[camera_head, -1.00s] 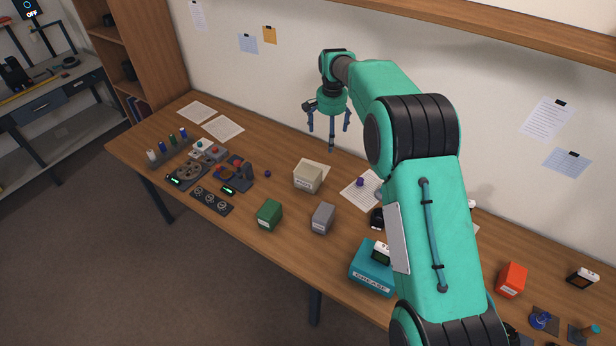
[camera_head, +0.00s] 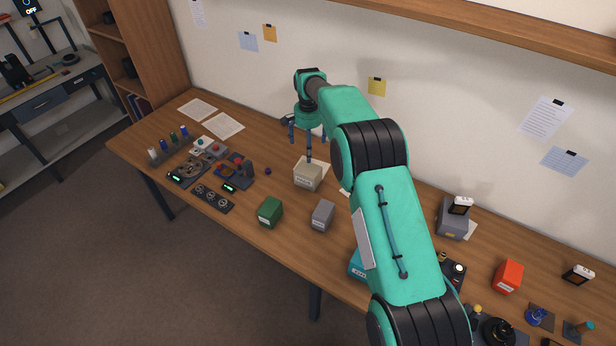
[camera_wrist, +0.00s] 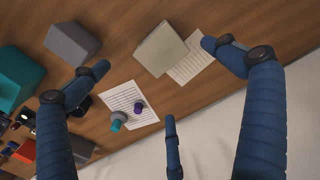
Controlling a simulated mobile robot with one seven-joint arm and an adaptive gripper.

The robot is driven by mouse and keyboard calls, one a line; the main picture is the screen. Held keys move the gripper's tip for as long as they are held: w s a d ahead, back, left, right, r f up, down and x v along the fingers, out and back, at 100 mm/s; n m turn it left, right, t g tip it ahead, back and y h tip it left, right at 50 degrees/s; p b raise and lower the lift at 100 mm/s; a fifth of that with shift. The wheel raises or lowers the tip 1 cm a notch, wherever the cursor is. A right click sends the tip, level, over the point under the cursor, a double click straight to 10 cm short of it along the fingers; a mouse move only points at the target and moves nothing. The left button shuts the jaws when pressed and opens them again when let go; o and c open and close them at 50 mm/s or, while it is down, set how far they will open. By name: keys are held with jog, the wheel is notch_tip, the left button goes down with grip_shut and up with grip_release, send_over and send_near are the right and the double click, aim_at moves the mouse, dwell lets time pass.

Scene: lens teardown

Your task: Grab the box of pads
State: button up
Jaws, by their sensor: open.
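A cream box (camera_head: 307,180) with a small front label, which looks like the box of pads, sits on the wooden table near its middle. The label is too small to read surely. My gripper (camera_head: 308,146) hangs above and just behind it, fingers pointing down, spread and empty. In the wrist view the cream box (camera_wrist: 161,49) lies at the top, between two of my blue fingers. A third finger shows at the bottom centre. No finger appears to touch the box.
A grey box (camera_head: 322,216) and a green box (camera_head: 270,212) stand in front of the cream box. A paper sheet (camera_wrist: 192,63) lies beside it. Another sheet (camera_wrist: 122,92) holds small purple and teal parts. My arm hides part of the table's right side.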

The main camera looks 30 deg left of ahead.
aim_at(308, 169)
notch_tip(308, 169, down, 8)
jog(key=shift+f, duration=0.1)
dwell(0.4)
jog(key=shift+f, duration=0.15)
jog(key=shift+w+a+f, duration=0.1)
jog(key=shift+f, duration=2.35)
jog(key=c, duration=1.5)
